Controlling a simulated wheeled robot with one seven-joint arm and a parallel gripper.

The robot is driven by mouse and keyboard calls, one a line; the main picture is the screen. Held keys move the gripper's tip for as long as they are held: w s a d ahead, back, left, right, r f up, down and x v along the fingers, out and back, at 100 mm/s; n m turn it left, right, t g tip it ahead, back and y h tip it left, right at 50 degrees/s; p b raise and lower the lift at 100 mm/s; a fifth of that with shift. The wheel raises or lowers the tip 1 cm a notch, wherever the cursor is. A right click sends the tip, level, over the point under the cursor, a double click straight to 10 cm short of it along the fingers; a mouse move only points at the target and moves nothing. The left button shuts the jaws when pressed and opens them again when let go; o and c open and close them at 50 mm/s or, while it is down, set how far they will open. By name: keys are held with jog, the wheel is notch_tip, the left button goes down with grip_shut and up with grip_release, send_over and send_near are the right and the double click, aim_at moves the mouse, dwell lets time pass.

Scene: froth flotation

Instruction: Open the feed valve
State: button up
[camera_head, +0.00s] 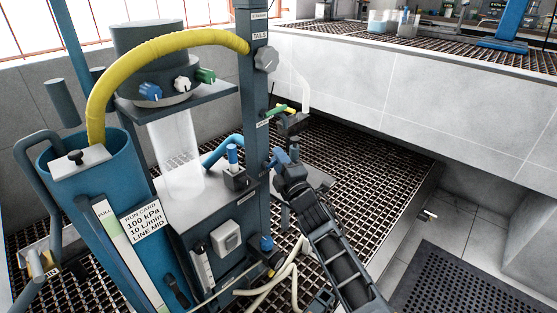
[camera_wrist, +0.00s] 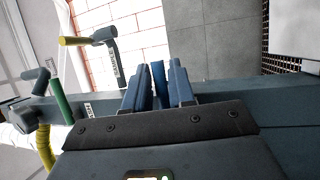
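My gripper (camera_head: 281,158) is at the blue column (camera_head: 254,150), at about mid-height, beside a blue lever. In the wrist view its two blue fingers (camera_wrist: 158,82) point away from the camera, with a narrow blue piece (camera_wrist: 158,75) between them. I cannot tell whether the fingers press on it. No label reading "feed" is legible, so I cannot tell which valve is the feed valve. A blue-handled valve (camera_head: 233,158) stands on the grey deck, and another blue knob (camera_head: 266,243) sits low down by the pale hoses.
A yellow hose (camera_head: 165,45) arches to the blue tank (camera_head: 112,150). A grated floor (camera_head: 350,170) and white-tiled bench (camera_head: 390,100) lie to the right.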

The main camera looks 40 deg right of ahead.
grip_shut()
jog(key=shift+b, duration=0.3)
jog(key=shift+n+t+b, duration=0.4)
jog(key=shift+n+b, duration=0.05)
jog(key=shift+n, duration=0.15)
jog(key=shift+r+n+b, duration=0.2)
jog(key=shift+n+b, duration=0.25)
jog(key=shift+n, duration=0.25)
jog(key=shift+a+r+n+t+y+b, duration=0.1)
jog(key=shift+r+n+t+y+b, duration=0.55)
jog(key=shift+n, duration=0.75)
jog(key=shift+o, duration=1.6)
grip_release()
